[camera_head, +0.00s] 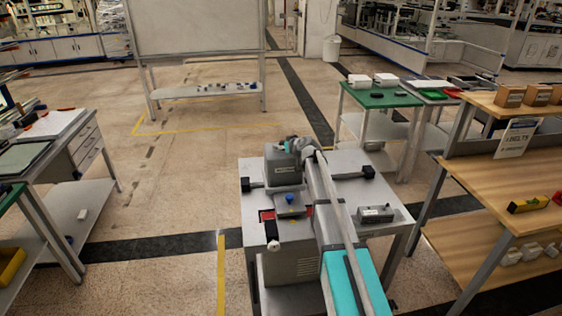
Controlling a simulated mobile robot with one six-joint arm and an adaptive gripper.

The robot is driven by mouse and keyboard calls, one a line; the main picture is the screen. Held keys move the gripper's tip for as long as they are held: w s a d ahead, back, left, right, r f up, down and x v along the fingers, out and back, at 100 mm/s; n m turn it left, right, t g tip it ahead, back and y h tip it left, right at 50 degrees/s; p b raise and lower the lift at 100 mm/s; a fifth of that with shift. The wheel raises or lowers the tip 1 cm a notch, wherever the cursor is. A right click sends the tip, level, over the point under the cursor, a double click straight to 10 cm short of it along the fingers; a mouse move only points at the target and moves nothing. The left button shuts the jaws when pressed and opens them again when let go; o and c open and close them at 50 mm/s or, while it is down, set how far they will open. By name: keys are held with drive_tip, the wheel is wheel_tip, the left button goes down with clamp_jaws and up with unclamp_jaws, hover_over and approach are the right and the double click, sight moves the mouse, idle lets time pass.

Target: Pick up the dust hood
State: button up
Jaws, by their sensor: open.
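I cannot pick out the dust hood with certainty. A grey boxy housing (283,168) stands at the back of the grey table in the middle, beside my arm. My pale arm runs from the bottom of the picture up over the table. My gripper (304,146) is at the arm's far end, close to the top of that housing. It is open, though small, and its fingers are hard to make out. I see nothing held in it.
A wooden bench (470,150) stands to the right and a green-topped table (378,97) behind. A white board (195,27) stands at the back. Floor left of the table is clear.

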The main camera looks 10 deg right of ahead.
clamp_jaws()
idle(0.5)
drive_tip(key=shift+r, duration=0.1)
wheel_tip(320, 180, up, 10)
drive_tip(key=p, duration=1)
idle(0.8)
